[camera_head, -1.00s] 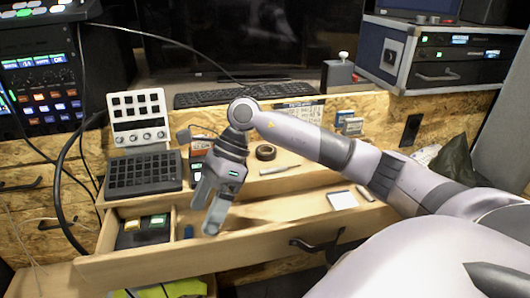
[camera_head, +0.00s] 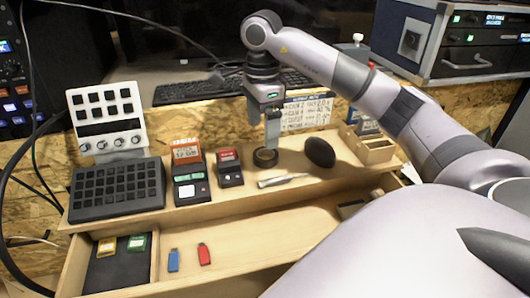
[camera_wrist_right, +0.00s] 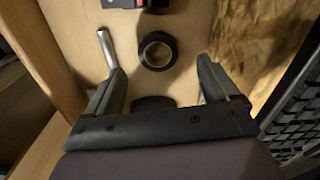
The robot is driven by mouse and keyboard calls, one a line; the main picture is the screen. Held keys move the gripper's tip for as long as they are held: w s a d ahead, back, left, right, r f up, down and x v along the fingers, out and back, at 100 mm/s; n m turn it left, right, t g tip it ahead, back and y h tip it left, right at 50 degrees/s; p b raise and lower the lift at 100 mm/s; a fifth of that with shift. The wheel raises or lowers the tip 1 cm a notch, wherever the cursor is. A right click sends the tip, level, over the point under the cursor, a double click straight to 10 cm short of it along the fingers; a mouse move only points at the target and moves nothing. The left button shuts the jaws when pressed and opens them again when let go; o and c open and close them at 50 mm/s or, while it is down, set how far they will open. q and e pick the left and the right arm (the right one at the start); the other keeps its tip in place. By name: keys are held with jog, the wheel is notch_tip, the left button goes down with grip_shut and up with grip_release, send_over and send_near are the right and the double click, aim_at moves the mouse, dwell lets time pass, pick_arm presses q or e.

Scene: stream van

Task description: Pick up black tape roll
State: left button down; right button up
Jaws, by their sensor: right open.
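The black tape roll (camera_head: 265,157) lies flat on the wooden shelf above the drawer. My right gripper (camera_head: 272,135) points down right over it in the head view and partly covers it. In the right wrist view the tape roll (camera_wrist_right: 157,51) shows as a dark ring with a pale inside, ahead of the fingertips and roughly between their lines. The right gripper's two fingers (camera_wrist_right: 160,78) are spread wide with nothing between them at the tips. My left gripper is not in view.
A silver pen-like tool (camera_head: 282,180) lies in front of the roll, and a black oval object (camera_head: 320,152) stands to its right. Small boxed devices (camera_head: 229,167) are to its left. The open drawer (camera_head: 230,262) holds blue and red sticks. A keyboard (camera_head: 200,90) is behind.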

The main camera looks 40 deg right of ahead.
jog(key=f, duration=0.6)
jog(key=shift+s+d+f+b, duration=0.15)
jog(key=shift+s+f+b, duration=0.1)
jog(key=shift+s+b, duration=0.1)
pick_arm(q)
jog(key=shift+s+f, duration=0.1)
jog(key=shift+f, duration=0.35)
pick_arm(e)
jog(key=c, duration=1.2)
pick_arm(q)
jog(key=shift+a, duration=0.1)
pick_arm(e)
jog(key=shift+o, duration=0.2)
jog(key=shift+r, duration=0.1)
